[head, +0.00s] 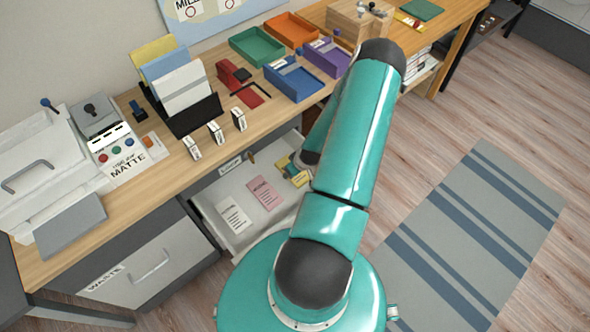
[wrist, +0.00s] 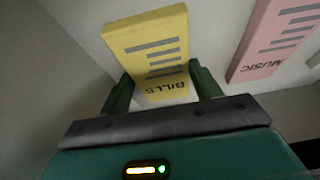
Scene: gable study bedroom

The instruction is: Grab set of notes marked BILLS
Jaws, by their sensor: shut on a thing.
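The yellow set of notes marked BILLS (wrist: 147,40) is between the two fingers of my gripper (wrist: 165,88) in the wrist view. The fingers are shut on its sides near the end with the printed word. In the head view the yellow notes (head: 298,178) show at the right part of the open drawer (head: 225,188), partly hidden by my arm. I cannot tell whether the notes touch the drawer floor.
A pink set marked MUSIC (wrist: 278,38) lies close beside the yellow one; it also shows in the head view (head: 264,193). A white set (head: 233,217) lies farther left in the drawer. The drawer walls surround them. The desk (head: 160,165) above holds trays and machines.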

